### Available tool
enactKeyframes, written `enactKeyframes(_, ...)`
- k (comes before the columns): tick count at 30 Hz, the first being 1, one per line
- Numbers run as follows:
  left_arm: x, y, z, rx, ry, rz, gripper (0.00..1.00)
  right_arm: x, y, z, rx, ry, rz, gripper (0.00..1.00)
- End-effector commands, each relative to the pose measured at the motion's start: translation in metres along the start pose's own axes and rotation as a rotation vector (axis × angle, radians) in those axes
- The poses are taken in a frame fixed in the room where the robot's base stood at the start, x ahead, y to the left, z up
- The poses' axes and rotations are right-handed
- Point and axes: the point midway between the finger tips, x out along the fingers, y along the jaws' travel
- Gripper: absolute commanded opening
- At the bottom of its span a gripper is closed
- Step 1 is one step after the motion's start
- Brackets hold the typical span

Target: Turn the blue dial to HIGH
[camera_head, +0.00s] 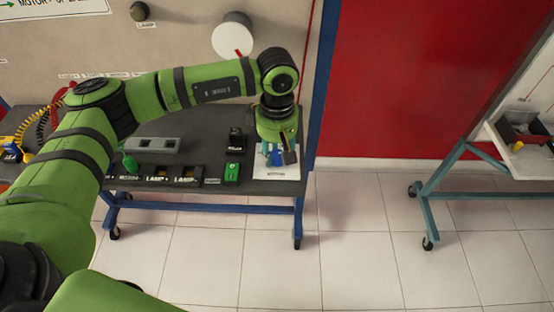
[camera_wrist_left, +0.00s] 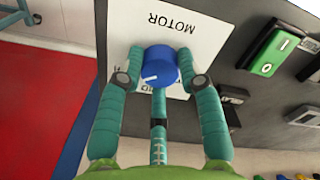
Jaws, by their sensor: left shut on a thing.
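The blue dial (camera_wrist_left: 160,66) sits on a white plate (camera_wrist_left: 205,28) marked MOTOR, which appears upside down in the left wrist view. A white pointer line on the dial points to the lower left in that view. My left gripper (camera_wrist_left: 163,72) is shut on the dial, one teal finger on each side. The fingers partly cover the plate's other lettering, and I cannot read a full setting name. In the head view my left gripper (camera_head: 276,154) points down over the white plate (camera_head: 284,173) at the bench's right end. My right gripper is not in view.
A green rocker switch (camera_head: 232,172) and a black switch box (camera_head: 236,140) stand left of the plate on the dark bench top (camera_head: 205,143). Open floor lies right of the bench, before a second cart (camera_head: 500,152).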

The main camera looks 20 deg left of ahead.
Motion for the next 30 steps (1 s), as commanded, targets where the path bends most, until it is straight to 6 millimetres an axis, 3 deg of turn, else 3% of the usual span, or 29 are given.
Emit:
enactKeyframes(7,0.002,0.0,0.0,0.087,-0.001,-0.002,0.03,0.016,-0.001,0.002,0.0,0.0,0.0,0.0)
enactKeyframes(23,0.001,-0.001,0.001,0.114,-0.002,-0.003,0.03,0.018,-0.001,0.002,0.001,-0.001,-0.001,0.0)
enactKeyframes(24,0.001,-0.001,0.001,0.114,-0.002,-0.003,0.4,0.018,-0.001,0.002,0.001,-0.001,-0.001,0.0)
enactKeyframes(25,0.001,-0.001,0.001,0.114,-0.002,-0.003,0.52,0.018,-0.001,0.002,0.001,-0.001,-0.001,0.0)
enactKeyframes(26,0.001,-0.001,0.001,0.114,-0.002,-0.003,0.6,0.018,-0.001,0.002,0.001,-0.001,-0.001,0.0)
enactKeyframes(30,0.0,0.0,0.0,0.112,-0.001,-0.002,0.6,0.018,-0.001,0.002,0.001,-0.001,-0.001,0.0)
